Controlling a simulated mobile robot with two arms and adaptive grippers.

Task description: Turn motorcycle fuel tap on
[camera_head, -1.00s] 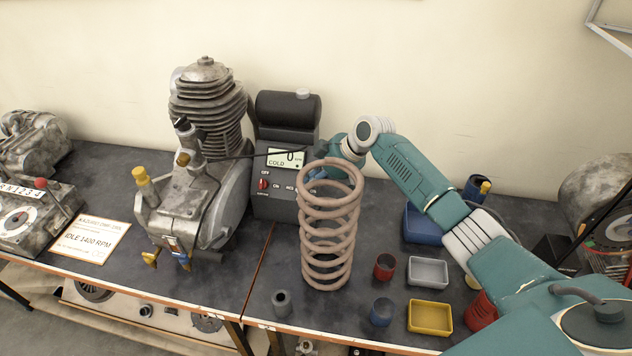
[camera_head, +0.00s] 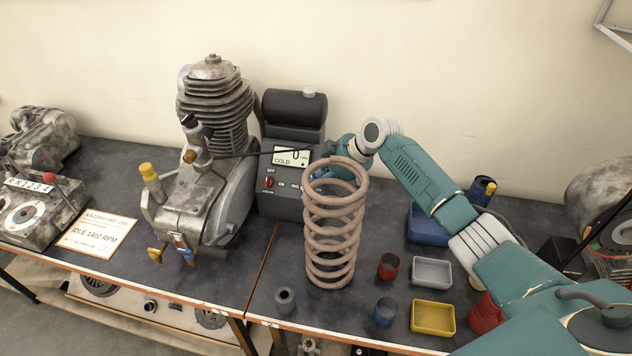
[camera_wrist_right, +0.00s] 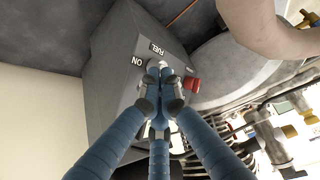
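The grey control box (camera_head: 280,204) stands behind the coil spring, with a "0 COLD" display, a red switch part (camera_head: 268,182) and OFF and ON labels on its front. In the right wrist view, the box (camera_wrist_right: 108,88) shows ON and FUEL lettering beside a light grey round part, which I take for the fuel tap (camera_wrist_right: 159,66). My right gripper (camera_wrist_right: 160,84) has its blue fingers drawn close together at this part. Whether they grip it is unclear. A red knob (camera_wrist_right: 192,84) is just right of the fingertips. The spring hides the right fingertips in the head view. My left gripper is not in view.
The tall coil spring (camera_head: 333,230) stands in front of the box and close to my right arm. An engine (camera_head: 210,160) stands left of the box. Small trays, including a yellow one (camera_head: 433,318), and cups lie at the right front. An idle-speed card (camera_head: 97,233) lies left.

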